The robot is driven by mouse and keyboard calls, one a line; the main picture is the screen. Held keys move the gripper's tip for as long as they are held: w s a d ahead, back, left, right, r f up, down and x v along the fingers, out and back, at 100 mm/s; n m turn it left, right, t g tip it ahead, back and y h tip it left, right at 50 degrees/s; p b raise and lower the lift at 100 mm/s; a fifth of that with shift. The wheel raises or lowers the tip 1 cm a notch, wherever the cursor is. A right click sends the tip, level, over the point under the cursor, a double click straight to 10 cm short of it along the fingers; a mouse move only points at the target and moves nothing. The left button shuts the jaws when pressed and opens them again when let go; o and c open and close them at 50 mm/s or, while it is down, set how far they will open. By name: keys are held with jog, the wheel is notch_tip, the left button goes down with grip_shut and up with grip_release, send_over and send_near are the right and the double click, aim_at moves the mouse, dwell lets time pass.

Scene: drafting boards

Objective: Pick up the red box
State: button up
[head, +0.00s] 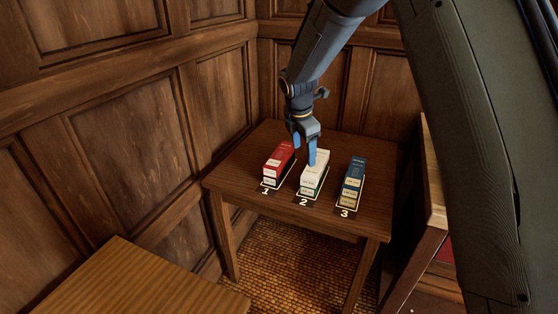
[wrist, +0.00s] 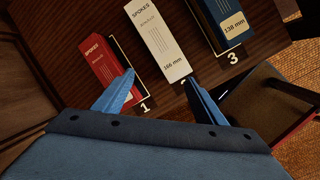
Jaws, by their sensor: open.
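The red box (head: 278,161) stands on the small wooden table at the spot marked 1, left of two other boxes. It also shows in the wrist view (wrist: 101,58), labelled SPOKES, its lower end partly hidden by a blue finger. My gripper (head: 304,148) has blue fingers and hangs above the table, close to the white box, right of the red box. In the wrist view my gripper (wrist: 160,88) is open, with the lower part of the white box showing beyond the gap between its fingertips. Nothing is held.
A white box (head: 314,174) stands at mark 2 and a blue box (head: 353,180) at mark 3. The wooden table (head: 250,148) has bare room at its back and left. Panelled walls close in behind and left. Another wooden surface (head: 140,285) is at the front left.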

aim_at(280, 154)
jog(key=w+a+f+n, duration=0.1)
jog(key=w+a+n, duration=0.1)
jog(key=a, duration=0.1)
jog(key=w+a+f+n, duration=0.1)
jog(key=w+a+n, duration=0.2)
jog(key=w+a+f+n+t, duration=0.1)
jog(key=w+a+n, duration=0.2)
jog(key=shift+w+f, duration=0.1)
jog(key=shift+w+p+x, duration=0.15)
jog(key=shift+p+x, duration=0.35)
jog(key=shift+x, duration=1.35)
jog(key=shift+w+p+x, duration=0.15)
jog(key=shift+p+x, duration=0.3)
jog(key=shift+x, duration=1.4)
jog(key=shift+d, duration=0.1)
jog(key=c, duration=1.3)
